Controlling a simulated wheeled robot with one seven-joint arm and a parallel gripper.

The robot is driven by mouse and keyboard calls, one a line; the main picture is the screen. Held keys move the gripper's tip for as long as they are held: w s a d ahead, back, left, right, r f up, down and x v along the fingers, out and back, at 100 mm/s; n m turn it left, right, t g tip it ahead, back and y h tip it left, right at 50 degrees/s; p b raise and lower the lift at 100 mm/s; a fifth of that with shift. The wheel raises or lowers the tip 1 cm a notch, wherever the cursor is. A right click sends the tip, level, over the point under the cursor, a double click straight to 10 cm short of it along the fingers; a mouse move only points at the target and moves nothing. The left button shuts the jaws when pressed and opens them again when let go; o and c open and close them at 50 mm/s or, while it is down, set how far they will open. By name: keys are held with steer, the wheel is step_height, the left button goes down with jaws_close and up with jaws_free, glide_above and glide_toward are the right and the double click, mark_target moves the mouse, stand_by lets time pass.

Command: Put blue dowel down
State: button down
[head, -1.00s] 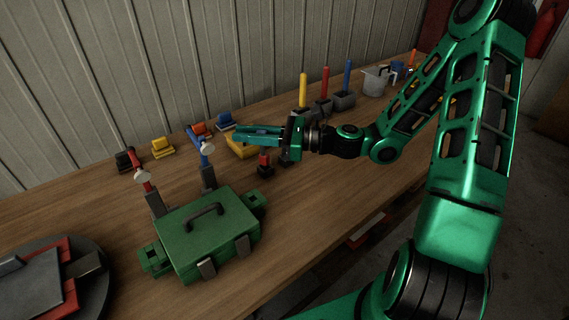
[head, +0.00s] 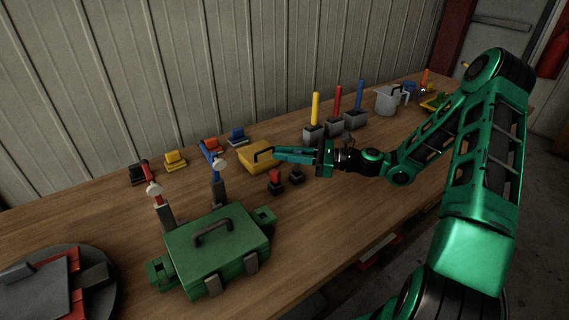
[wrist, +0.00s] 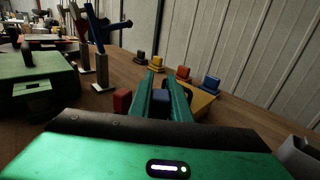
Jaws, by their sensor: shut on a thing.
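My gripper (head: 276,153) is above the middle of the table, its teal fingers pointing left. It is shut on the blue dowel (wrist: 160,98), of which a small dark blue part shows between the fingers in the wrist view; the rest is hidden. A small red block on a dark base (head: 275,181) stands below and in front of the fingers, and shows left of them in the wrist view (wrist: 122,100). A small dark block (head: 296,175) stands next to it. A yellow box with a dark handle (head: 254,162) is beside and behind the fingertips.
Yellow, red and blue upright rods in grey blocks (head: 336,127) stand behind my wrist. Small coloured blocks (head: 175,163) line the back. The table's front right is clear.

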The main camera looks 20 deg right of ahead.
steer(key=shift+f, duration=1.75)
steer(key=c, duration=1.7)
jaws_free()
steer(key=shift+f, duration=0.1)
steer(key=shift+o, duration=0.2)
steer(key=v, duration=1.2)
